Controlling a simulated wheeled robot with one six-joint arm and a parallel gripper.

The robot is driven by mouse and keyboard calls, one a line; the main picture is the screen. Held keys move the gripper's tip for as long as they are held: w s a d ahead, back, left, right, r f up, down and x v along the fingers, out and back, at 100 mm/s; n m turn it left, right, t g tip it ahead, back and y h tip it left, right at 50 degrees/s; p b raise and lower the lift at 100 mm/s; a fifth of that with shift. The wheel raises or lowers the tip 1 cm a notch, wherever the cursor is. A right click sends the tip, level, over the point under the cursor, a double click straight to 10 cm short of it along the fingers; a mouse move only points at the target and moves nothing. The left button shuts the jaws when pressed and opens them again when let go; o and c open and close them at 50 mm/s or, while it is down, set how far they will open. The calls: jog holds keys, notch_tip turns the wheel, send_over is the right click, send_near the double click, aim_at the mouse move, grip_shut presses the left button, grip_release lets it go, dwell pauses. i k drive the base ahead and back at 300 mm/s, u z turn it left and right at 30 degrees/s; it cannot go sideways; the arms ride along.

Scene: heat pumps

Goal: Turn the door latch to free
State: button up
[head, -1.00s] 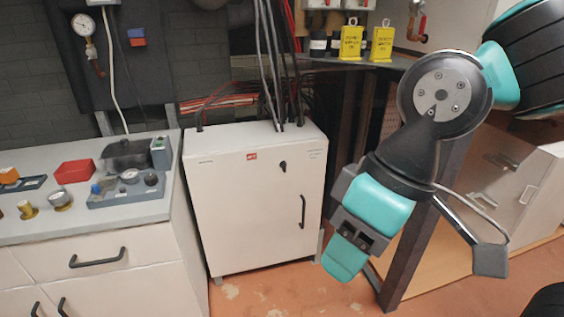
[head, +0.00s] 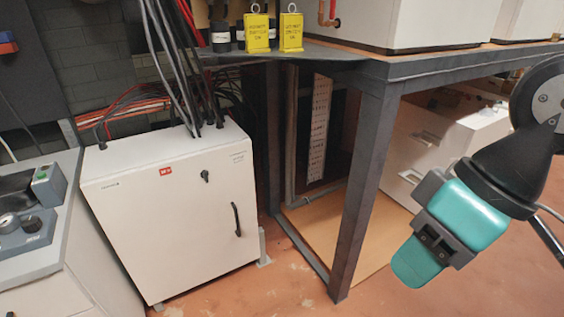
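The white cabinet (head: 165,225) stands on the floor at left centre, its door shut. The small black latch (head: 205,176) sits in the upper right part of the door. A black bar handle (head: 237,219) is below and right of it. My gripper (head: 418,262) is at the lower right, well to the right of the cabinet and apart from it. It points down and left, with a teal finger showing. Its finger gap is not clear from this side. Nothing is seen held in it.
A dark metal table (head: 369,170) stands right of the cabinet, its leg between cabinet and gripper. Yellow tags (head: 291,32) stand on it. Cables (head: 175,70) enter the cabinet's top. A bench (head: 80,270) is close on the left. Orange floor (head: 270,285) is clear in front.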

aim_at(203, 174)
jog(key=z, duration=0.55)
jog(key=i, duration=0.6)
jog(key=u, duration=3)
